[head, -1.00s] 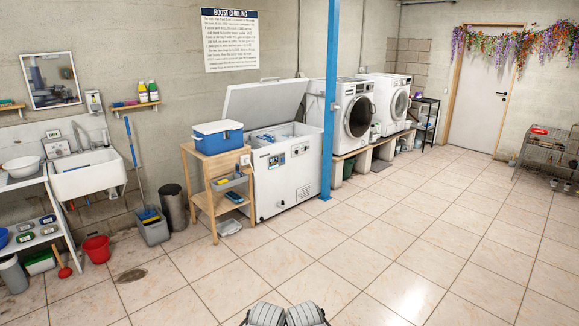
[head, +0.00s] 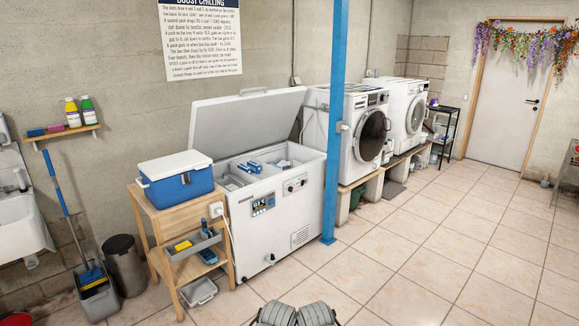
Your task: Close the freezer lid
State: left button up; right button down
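The white chest freezer (head: 285,222) stands against the wall, left of the blue post. Its lid (head: 247,127) is raised and leans back toward the wall. The open inside shows a few items, some blue and white. A control panel and a dial are on its front face. Neither of my grippers shows in the head view. Only grey rounded parts of mine show at the bottom centre, some floor away from the freezer.
A wooden stand (head: 148,228) with a blue cooler (head: 178,184) is close to the freezer's left side. The blue post (head: 333,140) rises at its right front corner. Two white front-loading machines stand beyond. The tiled floor (head: 430,265) in front is clear.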

aim_at(223, 127)
jog(key=i, duration=2.6)
jog(key=i+u, duration=0.2)
jog(key=i, duration=0.3)
jog(key=i+l+u, duration=0.2)
jog(key=i, duration=0.3)
jog(key=i+l+u, duration=0.15)
jog(key=i, duration=0.35)
jog(key=i+l+u, duration=0.2)
jog(key=i+l, duration=0.15)
jog(key=i, duration=0.1)
